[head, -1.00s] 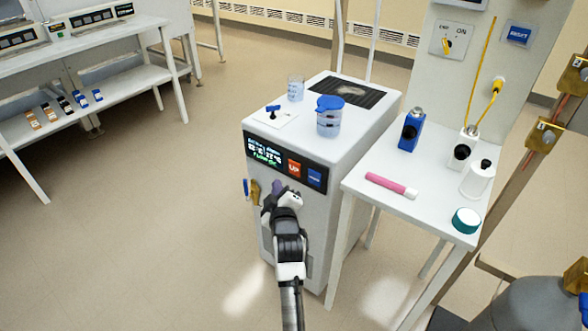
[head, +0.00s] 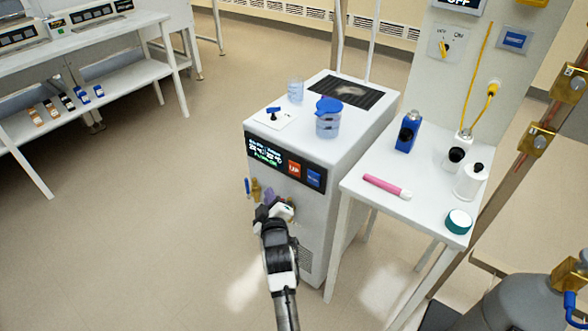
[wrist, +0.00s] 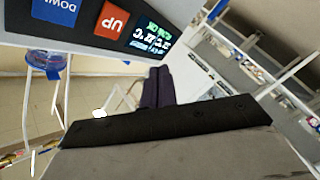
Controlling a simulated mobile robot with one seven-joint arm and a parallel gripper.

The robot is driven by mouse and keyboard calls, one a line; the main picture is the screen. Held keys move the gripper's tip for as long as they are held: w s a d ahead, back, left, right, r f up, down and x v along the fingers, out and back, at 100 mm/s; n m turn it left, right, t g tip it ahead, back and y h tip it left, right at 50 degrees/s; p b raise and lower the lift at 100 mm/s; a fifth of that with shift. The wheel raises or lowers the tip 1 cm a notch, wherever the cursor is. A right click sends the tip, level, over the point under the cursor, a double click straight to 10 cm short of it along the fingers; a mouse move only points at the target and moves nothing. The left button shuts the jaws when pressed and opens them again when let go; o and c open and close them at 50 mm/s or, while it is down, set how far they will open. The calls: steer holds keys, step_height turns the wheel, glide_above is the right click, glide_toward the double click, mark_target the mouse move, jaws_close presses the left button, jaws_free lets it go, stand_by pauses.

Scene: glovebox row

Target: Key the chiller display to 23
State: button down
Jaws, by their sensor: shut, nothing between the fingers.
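The chiller (head: 340,165) is a white cabinet with a dark front panel. The panel carries a lit display (head: 265,152), an orange-red UP button (head: 294,168) and a blue DOWN button (head: 314,178). In the wrist view the display (wrist: 151,38), UP button (wrist: 111,19) and DOWN button (wrist: 54,9) appear upside down along the top. The digits are too small and blurred to read surely. My gripper (head: 269,196), with purple fingers, is shut and empty, below the panel in front of the cabinet. Its fingers also show in the wrist view (wrist: 157,88), apart from both buttons.
A blue-lidded jar (head: 328,122), a beaker (head: 295,90) and a white plate with a blue-handled valve (head: 274,118) stand on the chiller. Brass fittings (head: 255,190) project from its front left. A white side table (head: 425,185) stands close at right. Floor at left is clear.

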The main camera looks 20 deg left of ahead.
steer(key=b, duration=0.4)
glide_toward(289, 168)
steer(key=w+a, duration=0.2)
steer(key=a, duration=0.2)
steer(key=shift+w+d+f, duration=0.1)
steer(key=shift+w+d, duration=0.15)
steer(key=shift+w, duration=0.25)
steer(key=shift+w+d, duration=0.25)
steer(key=shift+w, duration=0.2)
steer(key=shift+b, duration=0.35)
stand_by(0.5)
steer(key=shift+w+d+b, duration=0.15)
steer(key=shift+w+b, duration=0.15)
steer(key=shift+w, duration=0.1)
steer(key=shift+w+d+b, duration=0.15)
steer(key=shift+w+b, duration=0.2)
stand_by(0.5)
steer(key=shift+s, duration=0.15)
steer(key=shift+s+a+p, duration=0.3)
steer(key=shift+s, duration=0.35)
